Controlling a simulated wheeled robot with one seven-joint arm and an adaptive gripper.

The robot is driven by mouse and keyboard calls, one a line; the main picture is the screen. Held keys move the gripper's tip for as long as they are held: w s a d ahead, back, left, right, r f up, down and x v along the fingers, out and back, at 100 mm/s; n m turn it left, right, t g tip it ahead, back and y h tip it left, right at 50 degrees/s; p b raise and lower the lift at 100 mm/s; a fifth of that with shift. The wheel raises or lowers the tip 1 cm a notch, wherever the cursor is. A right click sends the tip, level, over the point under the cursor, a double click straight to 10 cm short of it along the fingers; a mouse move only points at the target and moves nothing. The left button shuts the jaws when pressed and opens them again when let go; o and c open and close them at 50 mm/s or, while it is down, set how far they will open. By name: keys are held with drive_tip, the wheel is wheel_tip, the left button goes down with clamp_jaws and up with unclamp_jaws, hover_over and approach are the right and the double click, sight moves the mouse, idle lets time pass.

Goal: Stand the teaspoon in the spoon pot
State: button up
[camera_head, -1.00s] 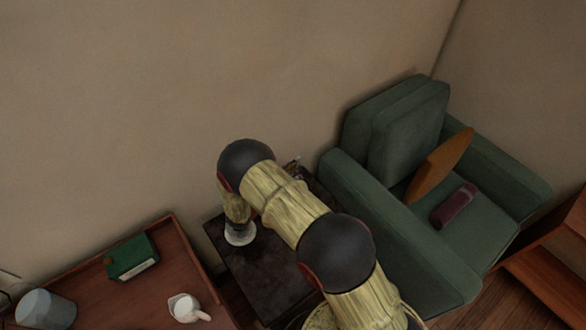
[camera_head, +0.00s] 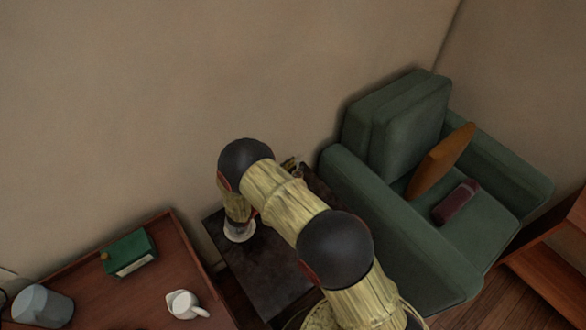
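I cannot make out the teaspoon or a thing I can surely call the spoon pot. My arm crosses the middle of the view, reaching over a small dark table (camera_head: 262,268) and bending down at its far joint. Its lower end stops at a pale round part over the left side of that table. I cannot make out gripper fingers there. Some small, unclear bits show behind my arm at the table's far edge, partly hidden by it.
A red-brown tray table (camera_head: 95,302) at lower left holds a green box (camera_head: 130,252), a small white jug (camera_head: 186,304) and a blue-grey vessel (camera_head: 44,307). A green armchair (camera_head: 395,215) with an orange cushion (camera_head: 440,162) and a maroon bolster (camera_head: 457,202) stands right of the dark table.

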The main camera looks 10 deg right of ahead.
drive_tip(key=shift+o, duration=0.4)
wheel_tip(320, 180, up, 10)
idle(0.5)
idle(0.8)
